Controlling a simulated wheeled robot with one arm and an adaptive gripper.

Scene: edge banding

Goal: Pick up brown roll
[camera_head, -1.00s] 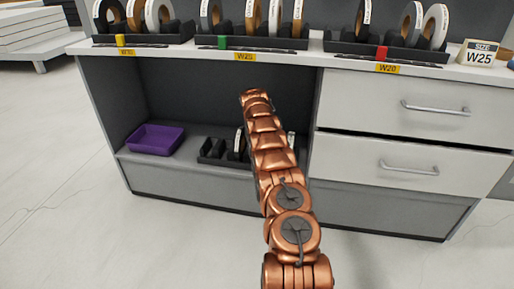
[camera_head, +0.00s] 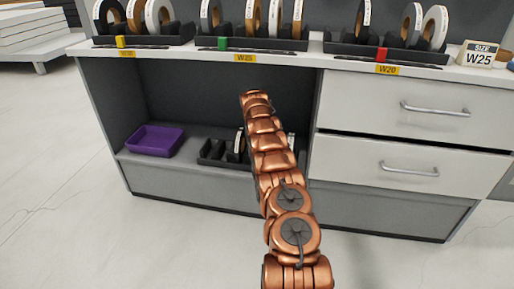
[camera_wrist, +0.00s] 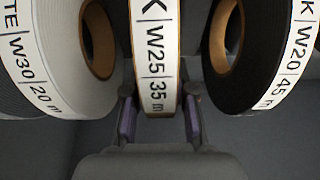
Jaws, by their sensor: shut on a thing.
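In the wrist view, a narrow roll (camera_wrist: 158,50) stands upright, edge-on, between my fingers. Its white label ends in "K", then reads W25 and 35 m, and thin tan-brown edges show beside it. My gripper (camera_wrist: 159,108) is shut on the lower near part of this roll, one finger on each side. In the head view my arm covers part of the lower shelf, and my gripper and the held roll are hidden behind it.
A white W30 roll (camera_wrist: 75,55) is close on the left and a black W20 roll (camera_wrist: 262,55) on the right. A black holder (camera_head: 212,153) and purple tray (camera_head: 155,141) sit in the lower opening. Racks of rolls line the countertop; closed drawers (camera_head: 415,105) are right.

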